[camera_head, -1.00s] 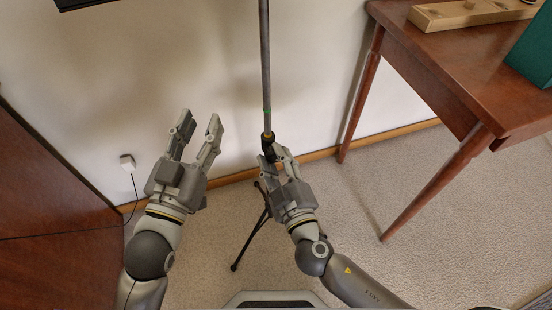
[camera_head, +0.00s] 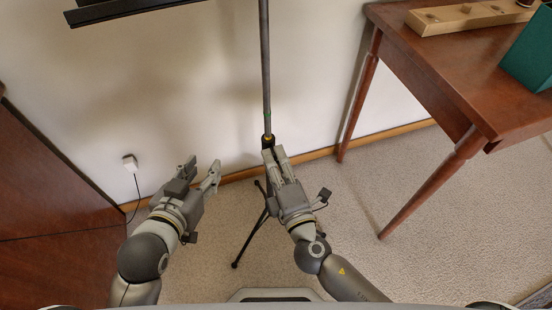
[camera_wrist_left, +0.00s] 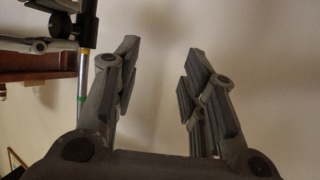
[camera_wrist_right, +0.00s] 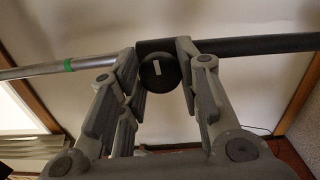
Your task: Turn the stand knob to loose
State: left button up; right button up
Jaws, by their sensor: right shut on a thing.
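The stand's grey pole (camera_head: 265,70) rises upright against the wall, with a green band and a black collar (camera_head: 268,140) low down. The black round knob (camera_wrist_right: 159,73) sits on the collar, with a white mark nearly upright on its face in the right wrist view. My right gripper (camera_head: 274,152) is shut on the knob, one finger on each side; its fingers hide the knob in the head view. My left gripper (camera_head: 203,168) is open and empty, left of the pole and apart from it. The pole also shows in the left wrist view (camera_wrist_left: 82,75).
A black music desk (camera_head: 130,10) is at the top left. A wooden table (camera_head: 440,60) stands right, with a wooden block (camera_head: 465,16) and a green box (camera_head: 530,55) on it. Brown wood (camera_head: 45,200) stands left. The stand's black legs (camera_head: 250,240) rest on carpet.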

pick_arm(q)
jog(key=s+a+f+g+y+p, duration=0.1)
jog(key=s+a+f+g+p, duration=0.1)
jog(key=s+f+g, duration=0.2)
jog(key=s+a+f+g+y+p, duration=0.1)
jog(key=s+a+f+g, duration=0.2)
jog(key=s, duration=0.7)
jog(key=f+g, duration=0.1)
jog(key=g, duration=0.1)
jog(key=shift+s+f+n+g+y+p, duration=0.3)
jog(key=shift+s+p, duration=0.05)
jog(key=shift+s, duration=0.05)
pick_arm(e)
jog(key=n, duration=1)
jog(key=shift+n, duration=0.3)
pick_arm(q)
jog(key=shift+a, duration=0.1)
pick_arm(e)
jog(key=shift+f, duration=0.1)
jog(key=o, duration=1.1)
jog(key=shift+c, duration=0.2)
jog(key=v, duration=1.2)
